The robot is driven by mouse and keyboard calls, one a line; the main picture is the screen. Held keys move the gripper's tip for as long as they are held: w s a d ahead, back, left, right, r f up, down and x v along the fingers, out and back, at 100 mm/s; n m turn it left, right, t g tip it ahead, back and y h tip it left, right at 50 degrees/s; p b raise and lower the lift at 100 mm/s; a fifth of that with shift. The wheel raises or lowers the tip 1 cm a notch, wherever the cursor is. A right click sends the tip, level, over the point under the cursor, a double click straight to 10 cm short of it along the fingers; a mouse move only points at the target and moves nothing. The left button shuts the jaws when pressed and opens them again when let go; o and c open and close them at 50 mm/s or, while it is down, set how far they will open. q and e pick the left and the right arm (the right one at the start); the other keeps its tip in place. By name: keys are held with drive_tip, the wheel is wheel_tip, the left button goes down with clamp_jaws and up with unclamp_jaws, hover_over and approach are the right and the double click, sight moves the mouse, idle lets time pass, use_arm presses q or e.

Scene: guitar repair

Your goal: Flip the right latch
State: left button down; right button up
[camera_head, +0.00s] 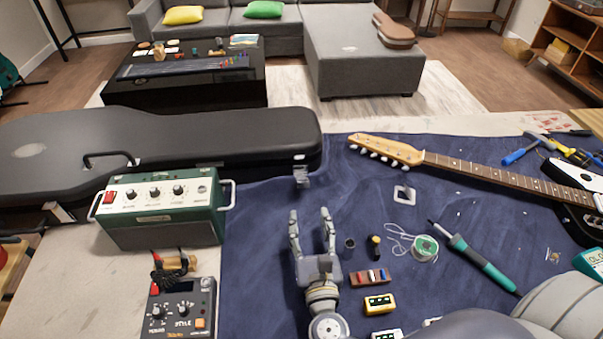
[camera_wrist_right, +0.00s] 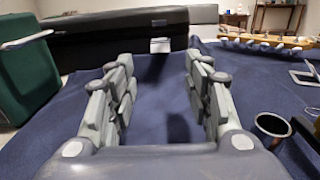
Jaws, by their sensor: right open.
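The black guitar case (camera_head: 220,130) lies closed at the left, its right end reaching the middle of the head view. A grey metal latch (camera_head: 302,178) sits on its front side near the right end. In the right wrist view, the case (camera_wrist_right: 110,38) spans the back and the latch (camera_wrist_right: 160,46) shows as a small pale plate straight ahead, between the fingers. My right gripper (camera_head: 310,213) is open and empty over the blue mat. Its fingers (camera_wrist_right: 157,75) point toward the latch, with a gap to it. My left gripper is not in view.
A green amplifier (camera_head: 160,225) stands left of my right gripper. A dark cup (camera_head: 349,246), a solder spool (camera_head: 425,247) and a soldering iron (camera_head: 470,255) are to the right. An electric guitar (camera_head: 470,167) lies behind them. The blue mat (camera_head: 260,215) is clear before the latch.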

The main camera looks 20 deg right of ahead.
sight(303, 185)
drive_tip(key=shift+p+x, duration=0.3)
drive_tip(key=shift+x, duration=0.7)
drive_tip(key=x, duration=0.3)
drive_tip(key=shift+w+r, duration=0.1)
drive_tip(key=shift+r, duration=0.2)
drive_tip(key=x, duration=0.2)
drive_tip(key=p+x, duration=0.1)
drive_tip(key=x, duration=0.2)
drive_tip(key=shift+f, duration=0.25)
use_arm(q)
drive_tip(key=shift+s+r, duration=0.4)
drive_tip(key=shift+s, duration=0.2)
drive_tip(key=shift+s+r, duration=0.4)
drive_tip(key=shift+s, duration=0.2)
use_arm(e)
clamp_jaws()
